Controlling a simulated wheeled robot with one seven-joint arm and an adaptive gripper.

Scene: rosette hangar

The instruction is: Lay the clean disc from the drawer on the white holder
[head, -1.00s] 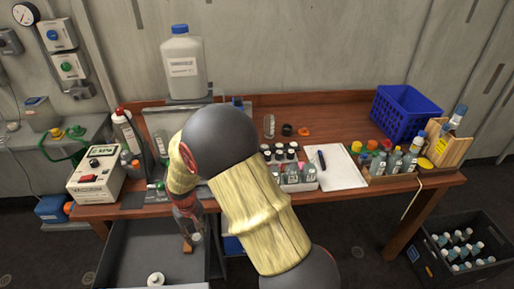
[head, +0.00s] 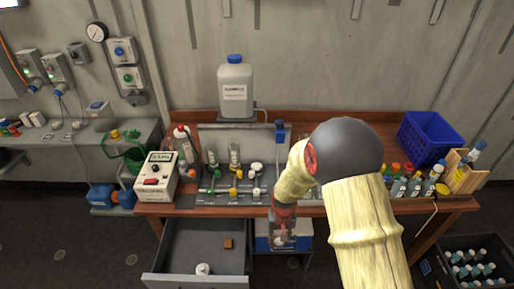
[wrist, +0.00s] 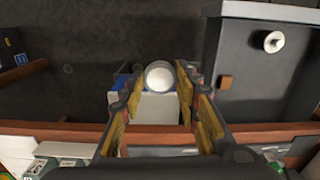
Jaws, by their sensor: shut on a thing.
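My gripper (wrist: 159,80) is shut on a round, white-faced piece (wrist: 160,74), apparently the clean disc, at its fingertips. In the head view my gripper (head: 282,240) hangs in front of the bench edge, right of the open grey drawer (head: 160,277). The held piece is too small to make out clearly there. Inside the drawer are a white round item (head: 202,269) and a small brown block (head: 227,243). Several fittings stand on the valve rack (head: 232,198); I cannot tell which is the white holder.
A blue and white box (head: 305,227) is under the bench behind my gripper. A meter box (head: 157,180) stands left of the rack. A large jug (head: 235,88) stands behind it. My arm hides part of the bench's right half. A blue basket (head: 425,140) is far right.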

